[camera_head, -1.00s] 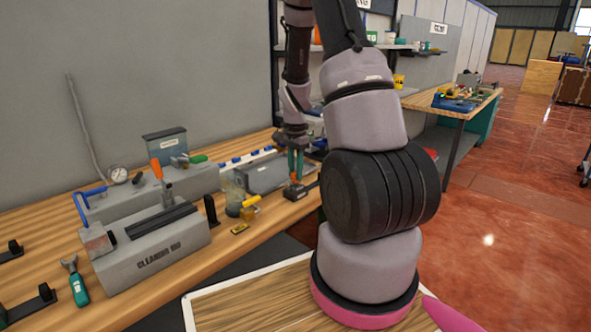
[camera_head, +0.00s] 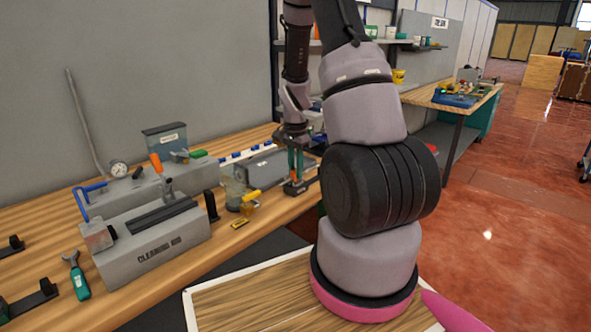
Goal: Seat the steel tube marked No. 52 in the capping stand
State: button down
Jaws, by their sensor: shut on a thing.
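My gripper (camera_head: 296,162) is at the far end of my arm, pointing down over the right part of the long wooden bench. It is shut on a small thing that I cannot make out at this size. A small dark stand (camera_head: 301,187) with a flat base is right below and around the fingertips; it looks like the capping stand. I cannot tell whether the held thing touches it. No tube marked No. 52 can be read in this view.
A grey cleaning unit (camera_head: 150,250) stands on the bench at the left, with a pressure gauge (camera_head: 118,170) behind it. A glass jar (camera_head: 235,190) and a yellow-handled tool (camera_head: 250,196) stand left of the stand. A teal-handled tool (camera_head: 78,277) lies at the front left.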

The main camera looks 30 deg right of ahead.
aim_at(295, 170)
jog(key=shift+f, duration=0.6)
jog(key=shift+c, duration=1.5)
grip_release()
jog(key=shift+r, duration=0.15)
jog(key=shift+r, duration=3.4)
